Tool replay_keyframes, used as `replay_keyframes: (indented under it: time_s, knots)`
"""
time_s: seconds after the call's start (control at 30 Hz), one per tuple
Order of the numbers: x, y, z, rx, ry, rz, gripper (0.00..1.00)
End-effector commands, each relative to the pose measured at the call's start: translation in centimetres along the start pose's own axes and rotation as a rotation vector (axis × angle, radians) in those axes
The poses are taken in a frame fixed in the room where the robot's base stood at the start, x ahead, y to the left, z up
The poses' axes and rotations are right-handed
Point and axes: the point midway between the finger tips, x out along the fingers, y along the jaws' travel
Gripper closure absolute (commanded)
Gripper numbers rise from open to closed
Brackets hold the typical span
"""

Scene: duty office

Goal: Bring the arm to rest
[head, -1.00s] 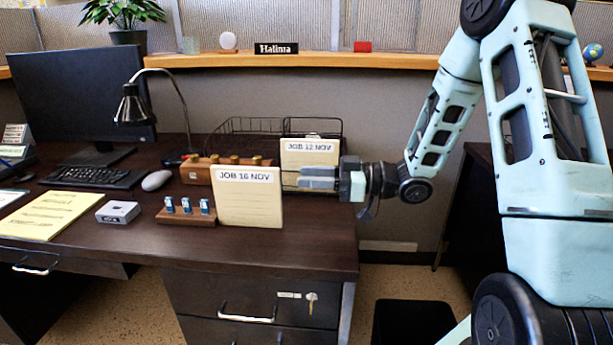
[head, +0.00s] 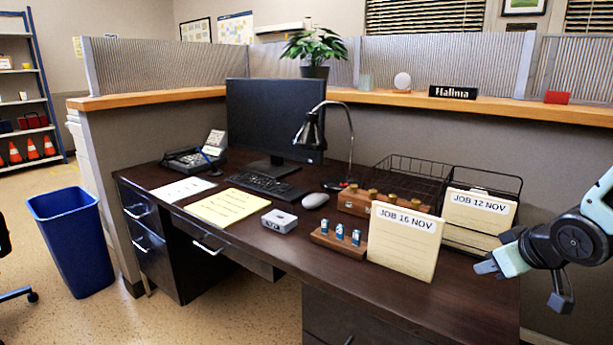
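My gripper (head: 487,268) is at the right of the head view, over the right end of the dark desk (head: 330,270). Its fingers point left, and I see nothing held between them. The JOB 12 NOV card (head: 478,215) stands behind, by the black wire tray (head: 410,181). Most of my arm is outside the picture on the right.
A wooden block with brass weights (head: 355,203) and a small stand with blue-white pieces (head: 339,244) sit left of the cards. A lamp (head: 309,130), monitor (head: 275,120) and mouse (head: 316,200) stand farther left. A blue bin (head: 72,240) is on the floor at left.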

Motion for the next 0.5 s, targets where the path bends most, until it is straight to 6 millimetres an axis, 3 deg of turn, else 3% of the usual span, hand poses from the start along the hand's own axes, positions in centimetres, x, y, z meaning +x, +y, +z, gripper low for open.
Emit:
replay_keyframes:
  time_s: [0.2, 0.37, 0.5]
  knots:
    - [-4.4, -3.3, 4.9, 0.176, -0.300, 0.032, 0.66]
    - [-7.8, -6.9, 7.8, 0.290, -0.476, -0.018, 0.66]
    - [-9.2, -12.7, 7.5, 0.169, -0.528, -0.113, 0.66]
